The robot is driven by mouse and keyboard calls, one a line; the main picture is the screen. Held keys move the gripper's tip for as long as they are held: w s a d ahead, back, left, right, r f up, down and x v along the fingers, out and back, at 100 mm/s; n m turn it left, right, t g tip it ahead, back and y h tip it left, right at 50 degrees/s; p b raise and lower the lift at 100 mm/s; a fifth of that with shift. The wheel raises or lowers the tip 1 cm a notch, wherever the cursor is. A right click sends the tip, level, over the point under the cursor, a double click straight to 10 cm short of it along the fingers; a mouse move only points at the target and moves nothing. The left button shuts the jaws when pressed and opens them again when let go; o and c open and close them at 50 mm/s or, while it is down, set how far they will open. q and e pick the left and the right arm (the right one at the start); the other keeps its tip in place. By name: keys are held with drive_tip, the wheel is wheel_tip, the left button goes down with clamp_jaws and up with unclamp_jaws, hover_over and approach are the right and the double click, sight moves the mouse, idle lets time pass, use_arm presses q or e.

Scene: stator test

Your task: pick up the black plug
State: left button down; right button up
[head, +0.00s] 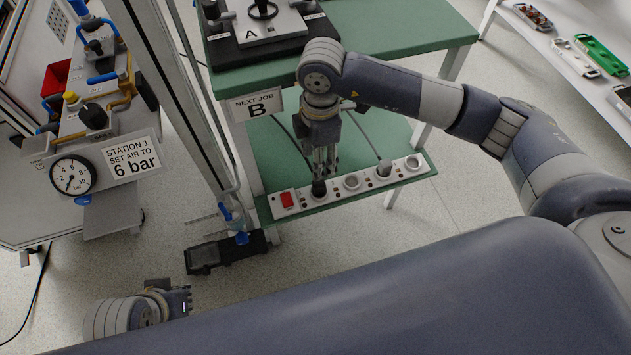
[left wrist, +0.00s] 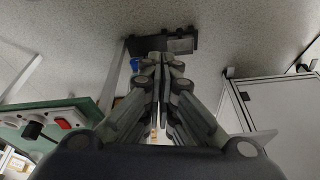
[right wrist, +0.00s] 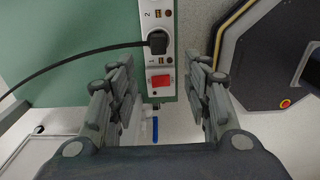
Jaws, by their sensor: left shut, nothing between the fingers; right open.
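The black plug (head: 318,188) sits in a socket of the white power strip (head: 335,190) on the green lower shelf. The plug also shows in the right wrist view (right wrist: 157,41), with its black cable running left, and small in the left wrist view (left wrist: 33,130). My right gripper (head: 325,165) points down over the strip near the plug. It is open (right wrist: 160,75); the plug appears just beyond its fingertips, not between them. My left gripper (head: 184,299) is low at the front left, away from the strip. It is shut and empty (left wrist: 159,72).
A red switch (head: 287,199) is at the strip's left end, and a white plug (head: 384,168) sits in another socket. The green upper table top (head: 400,35) overhangs behind. A metal post (head: 185,110) stands left. A black foot-like block (head: 215,254) lies on the floor.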

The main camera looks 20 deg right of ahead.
drive_tip(key=b, duration=0.1)
hover_over(319, 183)
wheel_tip(319, 183, down, 5)
drive_tip(key=shift+d+f, duration=0.1)
drive_tip(key=shift+f, duration=0.25)
wheel_tip(319, 183, down, 4)
drive_tip(key=shift+f+b, duration=0.25)
drive_tip(key=shift+b, duration=0.65)
drive_tip(key=shift+f, duration=0.2)
use_arm(q)
drive_tip(key=w+d+r+t, duration=0.1)
drive_tip(key=w+t, duration=0.1)
drive_tip(key=w, duration=0.2)
drive_tip(key=w+d+r+t+h, duration=0.1)
drive_tip(key=w+t, duration=0.1)
drive_tip(key=w, duration=0.3)
drive_tip(key=shift+d+r+t, duration=0.25)
drive_tip(key=shift+d+t, duration=0.15)
use_arm(e)
clamp_jaws()
